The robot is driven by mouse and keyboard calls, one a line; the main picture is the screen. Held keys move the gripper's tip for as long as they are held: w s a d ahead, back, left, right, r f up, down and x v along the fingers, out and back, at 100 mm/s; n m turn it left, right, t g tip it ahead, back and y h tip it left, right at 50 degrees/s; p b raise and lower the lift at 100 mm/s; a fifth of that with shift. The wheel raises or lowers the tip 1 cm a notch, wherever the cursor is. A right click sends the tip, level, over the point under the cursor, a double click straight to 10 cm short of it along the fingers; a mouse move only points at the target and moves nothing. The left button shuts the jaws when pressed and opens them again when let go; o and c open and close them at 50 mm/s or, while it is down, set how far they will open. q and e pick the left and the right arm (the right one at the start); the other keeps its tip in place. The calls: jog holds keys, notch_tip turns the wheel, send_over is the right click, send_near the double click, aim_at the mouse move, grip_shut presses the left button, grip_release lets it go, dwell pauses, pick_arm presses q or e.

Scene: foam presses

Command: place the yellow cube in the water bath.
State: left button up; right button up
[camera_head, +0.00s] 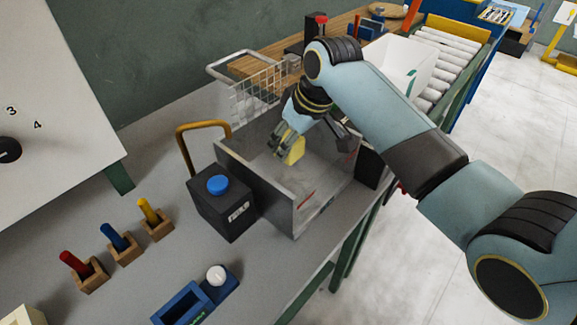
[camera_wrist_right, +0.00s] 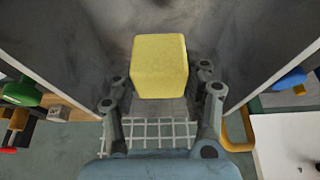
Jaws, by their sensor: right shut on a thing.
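The yellow cube (camera_head: 295,151) is between the fingers of my right gripper (camera_head: 285,142), which is shut on it. In the right wrist view the yellow cube (camera_wrist_right: 159,66) shows large between the two grey fingers. The water bath (camera_head: 262,185) is a grey open-topped box on the bench. In the head view the gripper and cube appear over the bath's opening, within its walls. I cannot tell how high the cube is above the floor of the bath. My left gripper is not in view.
A wire basket (camera_head: 257,91) stands at the bath's back side. A black box with a blue button (camera_head: 218,184) stands by its near left wall, beside a yellow handle (camera_head: 182,146). Red, blue and yellow pegs in wooden blocks are at left. A roller conveyor (camera_head: 445,55) is behind.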

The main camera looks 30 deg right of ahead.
aim_at(298, 148)
notch_tip(298, 148, down, 2)
jog(key=shift+f, duration=0.1)
notch_tip(298, 148, down, 4)
jog(key=shift+r, duration=0.25)
jog(key=shift+f, duration=0.3)
jog(key=shift+f, duration=0.15)
jog(key=o, duration=0.9)
jog(key=shift+o, duration=0.2)
jog(key=v, duration=1.2)
jog(key=shift+d, duration=0.1)
